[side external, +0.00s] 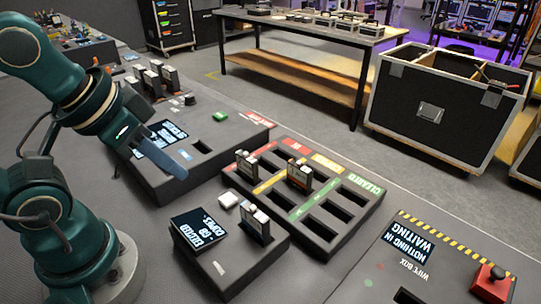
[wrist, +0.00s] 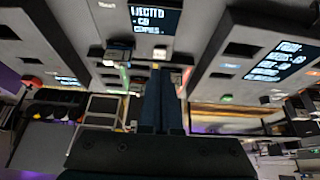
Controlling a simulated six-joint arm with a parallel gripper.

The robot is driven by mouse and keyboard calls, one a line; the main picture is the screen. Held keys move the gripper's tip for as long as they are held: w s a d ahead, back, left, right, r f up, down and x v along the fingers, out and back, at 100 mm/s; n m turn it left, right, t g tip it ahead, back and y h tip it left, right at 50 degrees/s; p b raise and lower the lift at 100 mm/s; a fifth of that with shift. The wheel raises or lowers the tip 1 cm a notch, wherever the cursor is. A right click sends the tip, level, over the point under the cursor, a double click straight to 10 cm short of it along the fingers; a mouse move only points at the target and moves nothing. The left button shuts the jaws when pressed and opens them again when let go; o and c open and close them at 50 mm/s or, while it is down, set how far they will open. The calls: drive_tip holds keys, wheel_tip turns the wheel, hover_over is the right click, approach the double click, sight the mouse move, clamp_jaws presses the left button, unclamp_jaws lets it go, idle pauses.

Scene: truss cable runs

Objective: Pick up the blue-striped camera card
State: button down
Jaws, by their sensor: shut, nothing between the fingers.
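My gripper (side external: 180,171) is shut and empty, above the left slotted box, with its fingers pointing down and right. In the wrist view its shut fingers (wrist: 158,75) point up the picture. A dark card (side external: 256,226) stands upright in the front box beside a screen whose text begins "EJECTED". Two more cards stand in the labelled tray, one at its left (side external: 247,165) and one with an orange top (side external: 299,176). Several cards (side external: 153,82) stand at the back of the left box. I cannot make out a blue stripe on any of them.
The labelled tray (side external: 322,232) has several empty slots and a green "CLEARED" end. The wipe box (side external: 423,262) with a red button (side external: 490,279) stands at front right. The left box (side external: 180,190) lies under my gripper. A wooden table (side external: 300,35) and flight case (side external: 440,110) stand behind.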

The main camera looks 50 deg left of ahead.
unclamp_jaws()
idle(0.4)
